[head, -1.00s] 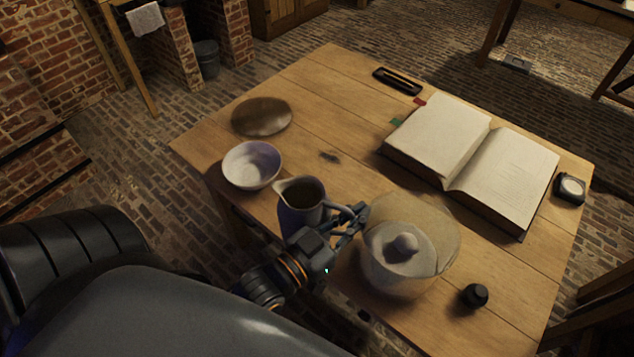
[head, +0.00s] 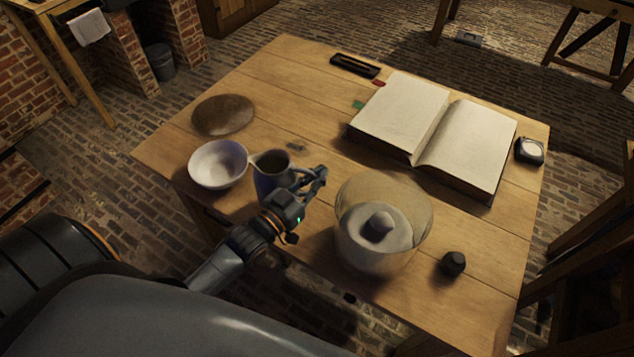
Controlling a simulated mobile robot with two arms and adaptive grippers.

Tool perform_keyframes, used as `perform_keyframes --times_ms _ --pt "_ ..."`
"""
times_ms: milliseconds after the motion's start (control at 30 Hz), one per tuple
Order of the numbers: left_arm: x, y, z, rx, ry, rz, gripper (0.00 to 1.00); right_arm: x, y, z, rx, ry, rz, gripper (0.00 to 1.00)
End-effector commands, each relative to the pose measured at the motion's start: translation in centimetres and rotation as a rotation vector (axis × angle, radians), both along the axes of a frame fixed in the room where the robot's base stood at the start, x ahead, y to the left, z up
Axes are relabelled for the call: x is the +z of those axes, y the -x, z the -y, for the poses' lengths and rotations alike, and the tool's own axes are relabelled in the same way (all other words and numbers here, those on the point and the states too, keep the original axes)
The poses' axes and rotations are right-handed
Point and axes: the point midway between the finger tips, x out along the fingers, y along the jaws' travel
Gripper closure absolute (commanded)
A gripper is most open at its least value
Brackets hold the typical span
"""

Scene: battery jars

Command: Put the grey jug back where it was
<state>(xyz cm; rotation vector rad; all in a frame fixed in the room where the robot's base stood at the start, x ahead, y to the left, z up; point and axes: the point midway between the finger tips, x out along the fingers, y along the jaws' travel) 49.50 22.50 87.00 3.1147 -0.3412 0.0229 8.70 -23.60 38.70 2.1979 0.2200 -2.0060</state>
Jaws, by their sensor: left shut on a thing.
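The grey jug (head: 268,174) is upright near the left front edge of the wooden table, its spout pointing left at the white bowl. My left gripper (head: 312,184) is shut on the jug at its right, handle side and hides part of its body. I cannot tell whether the jug's base touches the table. My right gripper does not show.
The white bowl (head: 218,164) is close left of the jug, and a brown round disc (head: 223,115) lies behind it. A glass jar (head: 372,238) stands to the right, with a small black object (head: 453,263) beyond. An open book (head: 440,135) fills the back right.

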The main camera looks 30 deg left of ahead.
Motion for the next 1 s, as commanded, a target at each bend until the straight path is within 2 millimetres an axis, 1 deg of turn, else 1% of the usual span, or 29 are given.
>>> perform_keyframes --times_ms 133,300,367,767,800,867,900,1000 --pt "-0.7 -0.7 -0.4 -0.001 -0.002 0.004 1.00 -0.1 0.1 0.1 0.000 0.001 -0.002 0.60" --pt "-3.2 -0.7 -0.5 0.000 -0.001 0.002 1.00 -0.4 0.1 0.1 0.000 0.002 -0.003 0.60" --pt "-3.6 -0.7 -0.5 0.000 -0.001 0.004 1.00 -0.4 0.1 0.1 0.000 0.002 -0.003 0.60" --pt "-4.1 -0.7 -0.4 -0.001 -0.001 0.004 1.00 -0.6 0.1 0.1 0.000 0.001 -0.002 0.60" --pt "-4.2 -0.6 -0.4 -0.001 0.000 0.001 0.90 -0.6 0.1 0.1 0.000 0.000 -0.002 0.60" --pt "-4.2 -0.6 -0.4 -0.001 0.000 0.001 0.77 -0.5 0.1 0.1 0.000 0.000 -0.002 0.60" --pt "-4.2 -0.6 -0.4 -0.001 0.000 0.001 0.69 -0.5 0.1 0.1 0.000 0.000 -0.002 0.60" --pt "-4.2 -0.6 -0.4 0.000 0.000 0.000 0.69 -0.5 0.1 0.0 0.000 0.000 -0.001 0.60"
